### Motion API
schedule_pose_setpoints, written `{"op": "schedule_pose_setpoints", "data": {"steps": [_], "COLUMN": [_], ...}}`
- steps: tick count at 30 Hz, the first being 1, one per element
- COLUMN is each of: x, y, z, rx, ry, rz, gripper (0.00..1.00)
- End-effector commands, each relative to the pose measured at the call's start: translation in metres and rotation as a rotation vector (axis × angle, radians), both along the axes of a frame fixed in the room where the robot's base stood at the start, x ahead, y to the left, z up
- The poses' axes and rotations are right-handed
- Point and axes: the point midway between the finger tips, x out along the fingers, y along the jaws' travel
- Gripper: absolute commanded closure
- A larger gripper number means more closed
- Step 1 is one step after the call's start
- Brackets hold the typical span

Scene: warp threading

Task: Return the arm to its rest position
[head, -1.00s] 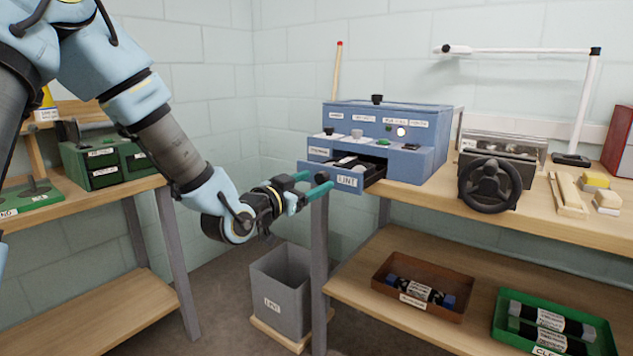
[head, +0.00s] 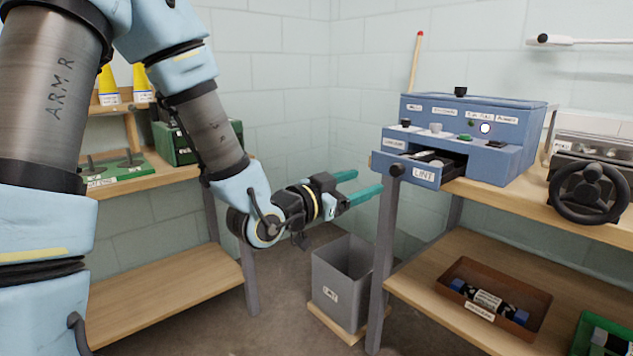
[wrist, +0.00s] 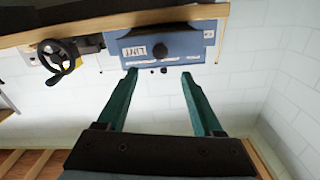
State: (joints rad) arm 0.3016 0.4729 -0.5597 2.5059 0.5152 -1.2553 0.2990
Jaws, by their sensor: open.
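My gripper (head: 362,184) has two teal fingers that stand apart with nothing between them. In the head view it hangs in front of the corner, to the left of the blue machine (head: 520,160) and apart from it. The machine's LINT drawer (head: 408,172) stands open on the right of the gripper. In the wrist view the gripper (wrist: 160,80) points toward the drawer front (wrist: 160,48) and its dark knob, with a gap between. My arm reaches down from the upper left with its elbow bent.
A grey LINT bin (head: 335,290) stands on the floor below the gripper. The right bench (head: 540,215) carries a black handwheel (head: 590,190). Its lower shelf holds a brown tray (head: 540,305). A left bench (head: 160,187) with green boxes stands behind my arm. The space around the gripper is clear.

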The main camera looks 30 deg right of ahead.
Motion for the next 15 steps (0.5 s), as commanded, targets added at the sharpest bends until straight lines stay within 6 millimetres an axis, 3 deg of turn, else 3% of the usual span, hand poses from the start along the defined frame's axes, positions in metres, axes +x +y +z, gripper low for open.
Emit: {"op": "schedule_pose_setpoints", "data": {"steps": [5, 8, 11, 14, 15], "x": [0.002, 0.015, 0.045, 0.081, 0.094], "y": [0.001, 0.010, 0.037, 0.087, 0.112], "z": [-0.001, -0.011, -0.035, -0.064, -0.075], "rx": [0.007, 0.067, 0.202, 0.378, 0.446], "ry": [0.001, 0.015, 0.061, 0.155, 0.206], "rz": [0.005, 0.044, 0.141, 0.289, 0.358], "gripper": [0.32, 0.32, 0.32, 0.32, 0.32]}}
